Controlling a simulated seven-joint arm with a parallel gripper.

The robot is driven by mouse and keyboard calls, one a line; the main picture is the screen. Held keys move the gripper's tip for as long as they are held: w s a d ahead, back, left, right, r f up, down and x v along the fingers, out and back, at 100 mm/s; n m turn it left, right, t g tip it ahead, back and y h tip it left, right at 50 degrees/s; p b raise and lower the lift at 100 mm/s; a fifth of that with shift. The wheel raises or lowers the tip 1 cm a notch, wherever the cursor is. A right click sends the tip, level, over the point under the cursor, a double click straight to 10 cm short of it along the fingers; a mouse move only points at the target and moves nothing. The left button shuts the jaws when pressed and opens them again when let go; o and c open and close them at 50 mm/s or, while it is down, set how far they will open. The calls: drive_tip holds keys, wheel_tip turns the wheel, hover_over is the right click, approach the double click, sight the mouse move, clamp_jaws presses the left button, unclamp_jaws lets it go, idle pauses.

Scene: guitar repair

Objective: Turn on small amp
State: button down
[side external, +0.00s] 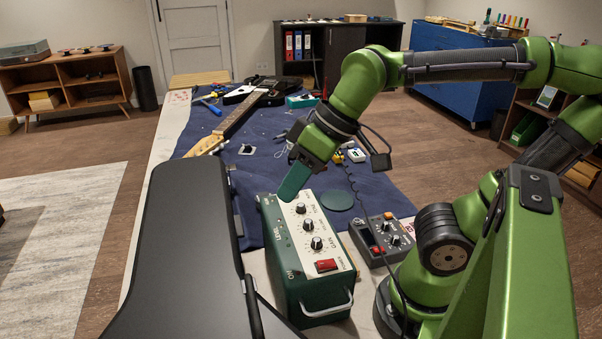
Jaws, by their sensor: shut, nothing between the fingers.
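The small amp (279,250) is a dark green box on the table in the foreground, with a cream control panel (302,245) on top. The panel has several black knobs in a row and a red switch (326,265) at the near end. A metal handle (328,305) is on its near side. My gripper (287,194) points down at the far end of the amp, away from the red switch. Its green fingers are shut and hold nothing. I cannot tell whether the fingertips touch the amp. The switch's on or off state is unclear.
A grey pedal (382,238) with knobs and a coiled cable stands right of the amp. A black case (185,250) is close on the left. A guitar (236,117) and tools lie on the blue cloth (267,215) behind. A round green piece (335,200) lies beside the amp.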

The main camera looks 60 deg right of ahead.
drive_tip(key=s+r+n+g, duration=0.2)
drive_tip(key=n+g, duration=0.1)
drive_tip(key=n, duration=0.9)
drive_tip(key=s+d+r+n+g, duration=0.1)
drive_tip(key=s+r+n+g, duration=0.1)
drive_tip(key=n, duration=1.1)
drive_tip(key=shift+s+d+r+n+g+h, duration=0.3)
drive_tip(key=shift+s+g+h, duration=0.15)
drive_tip(key=shift+g, duration=0.55)
approach(322, 265)
drive_tip(key=x, duration=0.5)
drive_tip(key=shift+s+a+f, duration=0.1)
drive_tip(key=shift+s+f, duration=0.1)
drive_tip(key=shift+s, duration=0.05)
drive_tip(key=shift+w+f, duration=0.1)
drive_tip(key=shift+f, duration=0.45)
